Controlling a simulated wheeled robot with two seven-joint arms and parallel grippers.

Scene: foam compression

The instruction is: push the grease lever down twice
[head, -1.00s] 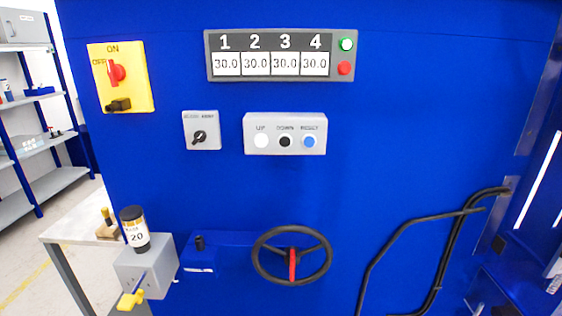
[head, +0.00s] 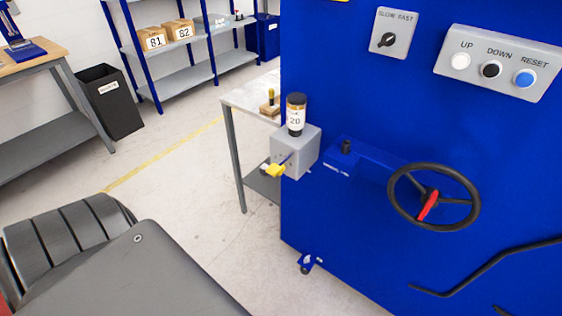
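The grease lever has a yellow handle (head: 276,170) and juts from the front of a grey grease box (head: 299,152) on the left edge of the blue machine. A dark cartridge (head: 296,115) with a label reading 20 stands upright on the box. Neither gripper shows in the head view. A dark grey link of my own body fills the lower left, well apart from the lever.
The blue machine (head: 360,260) carries a black handwheel (head: 434,197) and a button panel (head: 497,64). A grey-topped table (head: 245,97) stands behind the grease box. A black bin (head: 108,101) and shelves are at the back left. The floor between is clear.

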